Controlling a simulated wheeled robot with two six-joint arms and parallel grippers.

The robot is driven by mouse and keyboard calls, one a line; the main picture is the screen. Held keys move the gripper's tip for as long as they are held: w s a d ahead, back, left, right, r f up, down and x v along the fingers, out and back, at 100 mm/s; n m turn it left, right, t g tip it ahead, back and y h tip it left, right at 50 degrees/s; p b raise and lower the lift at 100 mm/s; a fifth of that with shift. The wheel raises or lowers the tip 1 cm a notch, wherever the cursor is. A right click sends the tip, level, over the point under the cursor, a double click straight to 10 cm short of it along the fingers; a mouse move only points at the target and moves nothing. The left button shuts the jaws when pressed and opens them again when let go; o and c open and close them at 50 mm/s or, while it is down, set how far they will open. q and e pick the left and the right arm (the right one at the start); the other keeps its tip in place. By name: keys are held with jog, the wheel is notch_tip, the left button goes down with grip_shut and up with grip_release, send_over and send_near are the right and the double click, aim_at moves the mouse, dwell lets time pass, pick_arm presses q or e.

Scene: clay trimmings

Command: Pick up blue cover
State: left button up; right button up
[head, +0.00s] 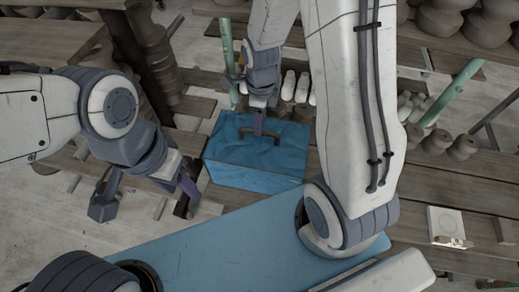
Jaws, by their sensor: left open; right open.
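The blue cover (255,168) is a box-shaped lid with a dark handle (262,137) on its top. It sits on the wooden planks in the middle of the head view. My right gripper (258,118) is open and points down over the handle. I cannot tell whether its fingers touch the handle. My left gripper (146,197) is open and empty, to the left of the cover and apart from it. Whatever is under the cover is hidden.
Stacked clay pots (455,20) stand on planks at the upper right. Pale rounded pieces (296,86) lie behind the cover. A green post (227,55) rises behind it, and a white square block (446,224) lies on the planks at right.

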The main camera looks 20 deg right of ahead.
aim_at(259, 151)
jog(key=shift+s+a+f+p, duration=0.15)
jog(key=shift+f+p, duration=0.25)
jog(key=shift+f, duration=0.7)
jog(key=shift+w+a+f+p, duration=0.1)
jog(key=shift+f+p, duration=0.25)
jog(key=shift+f, duration=0.75)
grip_shut()
